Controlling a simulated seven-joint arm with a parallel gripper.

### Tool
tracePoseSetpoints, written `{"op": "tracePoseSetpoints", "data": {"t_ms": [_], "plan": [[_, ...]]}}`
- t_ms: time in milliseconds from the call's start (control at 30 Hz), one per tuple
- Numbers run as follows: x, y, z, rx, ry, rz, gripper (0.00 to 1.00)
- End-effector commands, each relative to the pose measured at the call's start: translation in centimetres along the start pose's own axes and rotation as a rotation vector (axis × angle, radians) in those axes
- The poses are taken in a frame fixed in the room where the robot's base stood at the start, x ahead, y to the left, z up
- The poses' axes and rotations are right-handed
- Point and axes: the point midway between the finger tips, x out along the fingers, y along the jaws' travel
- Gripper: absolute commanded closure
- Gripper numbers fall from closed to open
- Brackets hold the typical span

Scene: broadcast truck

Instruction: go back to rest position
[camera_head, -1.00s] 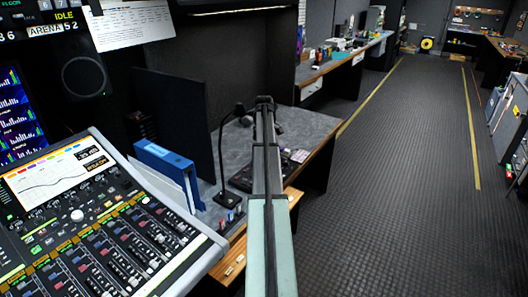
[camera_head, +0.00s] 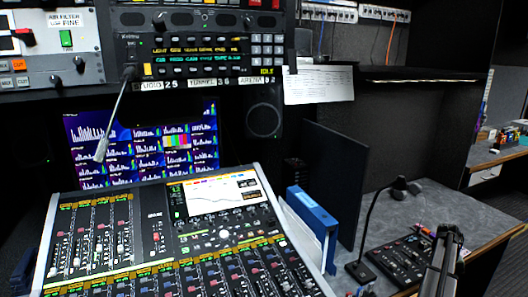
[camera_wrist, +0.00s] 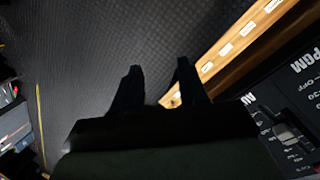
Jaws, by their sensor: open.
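My gripper (camera_wrist: 157,72) shows in the wrist view as two dark fingers spread apart, with nothing between them. Dark floor (camera_wrist: 95,40) lies behind the fingers. A wooden desk edge with pale labels (camera_wrist: 225,50) runs close beside the right finger; I cannot tell whether they touch. In the head view a dark part of my arm stands at the lower right, in front of the grey desk (camera_head: 440,195). The gripper's fingers cannot be made out there.
In the head view, the mixing console (camera_head: 185,240) fills the lower left. A blue binder (camera_head: 312,212), a dark upright panel (camera_head: 337,170), a gooseneck lamp or microphone (camera_head: 368,220) and a black button panel (camera_head: 400,258) stand right of it. A black labelled panel (camera_wrist: 290,125) shows in the wrist view.

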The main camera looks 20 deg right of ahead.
Motion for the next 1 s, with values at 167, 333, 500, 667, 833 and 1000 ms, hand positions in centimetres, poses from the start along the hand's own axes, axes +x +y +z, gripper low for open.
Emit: {"op": "tracePoseSetpoints", "data": {"t_ms": [167, 333, 500, 667, 833, 1000], "plan": [[8.3, 3.9, 4.7, 0.348, -0.072, 0.117, 0.57], [14.9, 6.4, 9.0, 0.65, -0.101, 0.244, 0.57], [20.3, 5.7, 12.5, 0.875, -0.106, 0.36, 0.57], [24.1, 1.3, 14.2, 0.994, -0.099, 0.448, 0.57], [27.2, -5.9, 15.6, 1.05, -0.087, 0.53, 0.57], [29.8, -13.0, 17.6, 1.079, -0.062, 0.608, 0.57]]}}
